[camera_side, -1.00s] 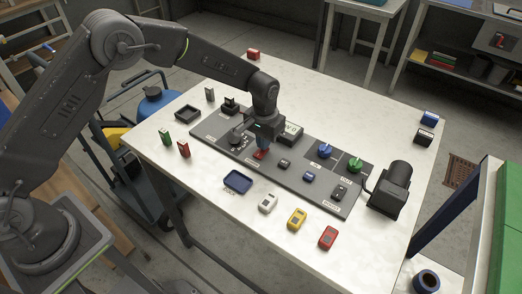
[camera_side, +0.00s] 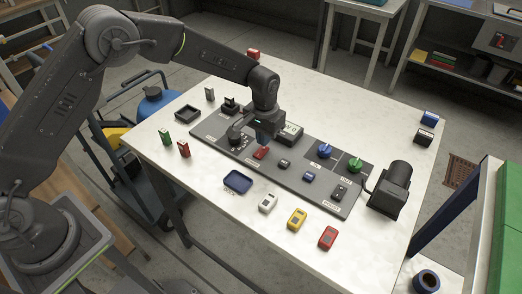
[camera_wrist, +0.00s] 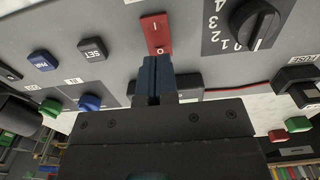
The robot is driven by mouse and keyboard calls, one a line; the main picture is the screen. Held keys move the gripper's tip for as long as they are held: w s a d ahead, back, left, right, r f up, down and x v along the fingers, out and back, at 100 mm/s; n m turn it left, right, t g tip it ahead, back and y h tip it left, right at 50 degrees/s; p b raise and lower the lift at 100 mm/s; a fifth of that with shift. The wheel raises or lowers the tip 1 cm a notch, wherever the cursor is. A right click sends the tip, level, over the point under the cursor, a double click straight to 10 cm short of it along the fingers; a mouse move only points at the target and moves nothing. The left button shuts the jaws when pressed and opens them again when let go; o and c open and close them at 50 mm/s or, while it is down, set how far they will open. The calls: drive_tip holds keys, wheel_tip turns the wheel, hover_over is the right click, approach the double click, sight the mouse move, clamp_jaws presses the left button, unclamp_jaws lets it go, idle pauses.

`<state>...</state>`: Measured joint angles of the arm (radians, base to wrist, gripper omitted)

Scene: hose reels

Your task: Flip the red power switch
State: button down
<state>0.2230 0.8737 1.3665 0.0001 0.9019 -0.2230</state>
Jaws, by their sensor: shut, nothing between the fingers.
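The red power switch (camera_side: 262,153) is a rocker on the dark grey panel (camera_side: 318,196), near its front-left part. It also shows in the wrist view (camera_wrist: 156,32), marked I at the top and O at the bottom. My gripper (camera_side: 263,139) is over the panel just behind and above the switch, apart from it in the side view. In the wrist view its two blue fingers (camera_wrist: 157,62) are pressed together with nothing between them, and their tips overlap the lower O edge of the switch. I cannot tell which way the rocker is tilted.
A black rotary dial (camera_wrist: 257,24) is right of the switch in the wrist view. Blue (camera_side: 324,150) and green (camera_side: 355,164) knobs and a black motor (camera_side: 391,188) stand to the right on the table.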

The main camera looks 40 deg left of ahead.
drive_tip(key=shift+r, duration=2.4)
drive_tip(key=shift+r, duration=0.15)
drive_tip(key=s+a+r+t, duration=0.1)
drive_tip(key=s+a+r, duration=0.4)
drive_tip(key=r, duration=0.4)
drive_tip(key=s+a+r+t, duration=0.2)
drive_tip(key=s+r, duration=0.5)
drive_tip(key=r, duration=0.1)
drive_tip(key=s+a+t, duration=0.1)
drive_tip(key=s+a, duration=0.1)
drive_tip(key=s, duration=0.7)
drive_tip(key=s+a+r+t, duration=0.1)
drive_tip(key=s+a, duration=0.1)
drive_tip(key=s, duration=0.7)
drive_tip(key=shift+s+a+r+t, duration=0.25)
drive_tip(key=shift+a+r+t, duration=0.05)
drive_tip(key=shift+a, duration=0.05)
